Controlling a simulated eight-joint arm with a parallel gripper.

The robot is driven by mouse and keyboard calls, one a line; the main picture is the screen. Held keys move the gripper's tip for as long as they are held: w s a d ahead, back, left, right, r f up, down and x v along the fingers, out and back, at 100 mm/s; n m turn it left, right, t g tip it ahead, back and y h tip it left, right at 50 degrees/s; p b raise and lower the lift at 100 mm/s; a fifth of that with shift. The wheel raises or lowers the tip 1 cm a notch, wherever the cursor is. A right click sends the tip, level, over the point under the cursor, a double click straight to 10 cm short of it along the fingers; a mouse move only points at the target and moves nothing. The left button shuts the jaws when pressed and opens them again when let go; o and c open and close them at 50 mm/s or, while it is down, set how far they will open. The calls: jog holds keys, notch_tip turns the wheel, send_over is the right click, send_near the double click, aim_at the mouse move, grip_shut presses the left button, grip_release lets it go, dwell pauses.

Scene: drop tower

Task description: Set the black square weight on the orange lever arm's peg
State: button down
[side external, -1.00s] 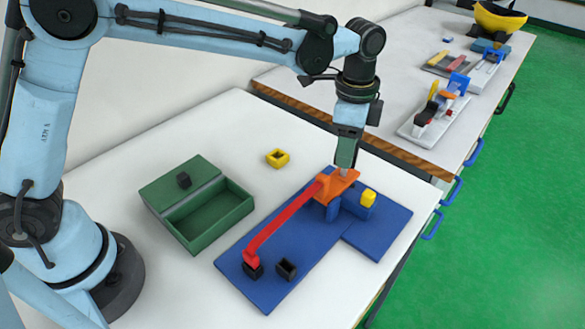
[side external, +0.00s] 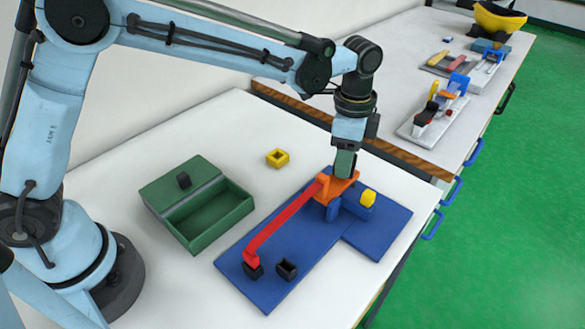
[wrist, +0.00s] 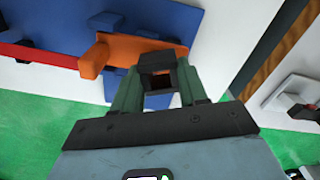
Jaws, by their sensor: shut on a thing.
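My gripper (side external: 344,174) points down at the orange lever arm (side external: 324,188), low over its far end. In the wrist view my gripper (wrist: 158,84) is shut on the black square weight (wrist: 156,59), a square ring with an open middle. Orange surface of the lever arm (wrist: 120,52) shows beside and through the ring. The fingers hide the peg, and I cannot tell whether the weight is around it. In the side view the weight is hidden or too dark to separate from the fingers.
A red bar (side external: 285,218) runs from the orange part over a blue base (side external: 300,247). A black square cup (side external: 287,268) stands on the base. A green box (side external: 208,215) and yellow square ring (side external: 277,158) lie left.

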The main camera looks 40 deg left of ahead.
jog(key=shift+f, duration=0.6)
dwell(0.7)
jog(key=c, duration=0.9)
grip_release()
jog(key=shift+r, duration=5.5)
jog(key=shift+a, duration=0.1)
